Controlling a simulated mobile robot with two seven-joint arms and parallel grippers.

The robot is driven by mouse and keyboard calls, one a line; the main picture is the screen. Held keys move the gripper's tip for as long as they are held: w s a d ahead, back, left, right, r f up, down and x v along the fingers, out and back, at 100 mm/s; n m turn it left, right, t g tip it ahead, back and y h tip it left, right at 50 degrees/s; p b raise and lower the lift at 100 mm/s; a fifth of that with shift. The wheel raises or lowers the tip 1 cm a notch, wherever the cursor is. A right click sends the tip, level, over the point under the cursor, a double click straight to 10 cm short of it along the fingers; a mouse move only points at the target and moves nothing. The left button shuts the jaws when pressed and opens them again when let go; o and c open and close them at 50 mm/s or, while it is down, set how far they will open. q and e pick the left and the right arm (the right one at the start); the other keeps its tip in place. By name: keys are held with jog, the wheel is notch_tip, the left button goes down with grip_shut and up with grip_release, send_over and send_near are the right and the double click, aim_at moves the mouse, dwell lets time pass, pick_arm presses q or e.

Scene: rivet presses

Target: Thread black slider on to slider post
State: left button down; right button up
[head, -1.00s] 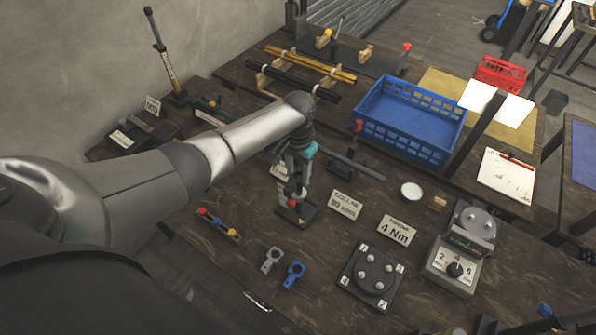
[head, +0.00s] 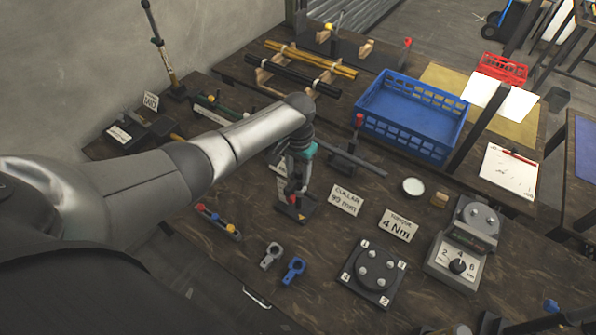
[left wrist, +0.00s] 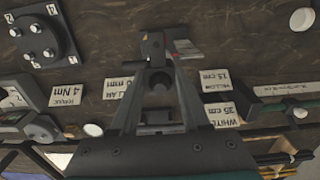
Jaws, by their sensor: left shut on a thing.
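My left gripper (head: 298,178) reaches in from the left, pointing down above a small dark stand (head: 296,208) with a red part, which looks like the slider post. In the left wrist view my left gripper's fingers (left wrist: 158,100) are shut around a dark ring-like piece, which looks like the black slider (left wrist: 158,80). The stand (left wrist: 160,48) shows just beyond the fingertips. The gripper and arm hide much of the post in the head view, so I cannot tell whether the slider is around it or only above it. I do not see my right gripper.
A grey clamp (head: 271,255) and a blue clamp (head: 293,270) lie in front. The collar card (head: 346,200) and torque card (head: 398,225) stand to the right, near a bolted plate (head: 372,273). A blue crate (head: 411,112) is behind. A red-topped stand (head: 351,155) is close behind the gripper.

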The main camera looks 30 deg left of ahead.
pick_arm(q)
jog(key=shift+f+b, duration=0.85)
jog(key=shift+f, duration=0.35)
jog(key=shift+c, duration=1.5)
grip_release()
jog(key=shift+r, duration=0.65)
notch_tip(320, 180, up, 14)
jog(key=p, duration=0.1)
jog(key=shift+p, duration=0.4)
